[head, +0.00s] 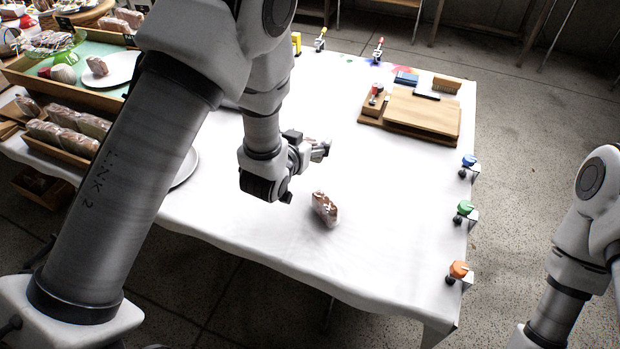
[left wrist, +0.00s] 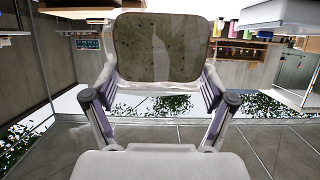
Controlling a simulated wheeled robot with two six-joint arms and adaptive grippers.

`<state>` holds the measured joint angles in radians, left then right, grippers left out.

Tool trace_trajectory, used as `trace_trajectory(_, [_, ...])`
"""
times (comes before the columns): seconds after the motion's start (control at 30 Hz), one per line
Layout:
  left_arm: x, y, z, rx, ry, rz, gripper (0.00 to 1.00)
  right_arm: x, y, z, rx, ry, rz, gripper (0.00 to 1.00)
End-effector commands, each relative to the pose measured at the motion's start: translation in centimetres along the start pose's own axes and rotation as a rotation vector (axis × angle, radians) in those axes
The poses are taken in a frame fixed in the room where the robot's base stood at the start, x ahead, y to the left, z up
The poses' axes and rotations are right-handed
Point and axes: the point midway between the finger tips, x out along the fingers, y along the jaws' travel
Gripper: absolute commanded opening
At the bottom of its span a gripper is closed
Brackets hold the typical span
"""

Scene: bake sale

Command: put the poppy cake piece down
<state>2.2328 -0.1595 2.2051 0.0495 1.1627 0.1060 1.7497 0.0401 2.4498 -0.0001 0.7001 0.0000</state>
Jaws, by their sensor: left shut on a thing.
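In the head view my left gripper (head: 318,148) is above the middle of the white table, pointing right; the held piece is hard to make out there. My right arm shows at the right edge, but its gripper is out of view.
A brown wrapped piece (head: 325,210) sits on the white tablecloth (head: 390,225) near the left gripper. A wooden board (head: 425,112) lies at the back right. Green (head: 465,208) and orange (head: 459,269) clamps line the right edge. Trays of wrapped pieces (head: 75,122) stand at left.

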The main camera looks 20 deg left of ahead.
Motion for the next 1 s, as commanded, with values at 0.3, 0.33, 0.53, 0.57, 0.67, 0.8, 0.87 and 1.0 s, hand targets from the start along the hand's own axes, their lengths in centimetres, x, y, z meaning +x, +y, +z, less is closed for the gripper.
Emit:
trace_trajectory(0.3, [2.2, 0.0, 5.8, 0.0, -0.005, 0.0, 0.7, 0.1, 0.0, 0.0, 0.0, 0.0, 0.0, 0.4])
trace_trajectory(0.33, [2.4, 0.0, 6.3, 0.0, -0.005, 0.0, 0.7, 0.1, 0.0, 0.0, 0.0, 0.0, 0.0, 0.4])
trace_trajectory(0.53, [3.4, 0.0, 8.6, 0.0, -0.002, 0.0, 0.7, 0.0, 0.0, 0.0, 0.0, 0.0, 0.0, 0.4])
trace_trajectory(0.57, [3.4, 0.0, 8.6, 0.001, -0.001, 0.0, 0.7, 0.0, 0.0, 0.0, 0.0, 0.0, 0.0, 0.4])
trace_trajectory(0.67, [3.4, 0.0, 8.6, 0.001, -0.001, 0.0, 0.7, 0.1, 0.0, 0.0, 0.0, 0.0, 0.0, 0.4])
trace_trajectory(0.8, [3.5, 0.0, 8.9, 0.001, -0.002, 0.0, 0.7, 0.3, 0.0, 0.0, 0.0, 0.0, 0.0, 0.4])
trace_trajectory(0.87, [3.5, 0.0, 9.0, 0.001, -0.002, 0.0, 0.87, 0.4, 0.0, 0.0, 0.0, 0.0, 0.0, 0.4])
trace_trajectory(1.0, [3.5, 0.0, 8.9, 0.001, -0.002, 0.0, 1.0, 0.3, 0.0, 0.0, 0.0, 0.0, 0.0, 0.4])
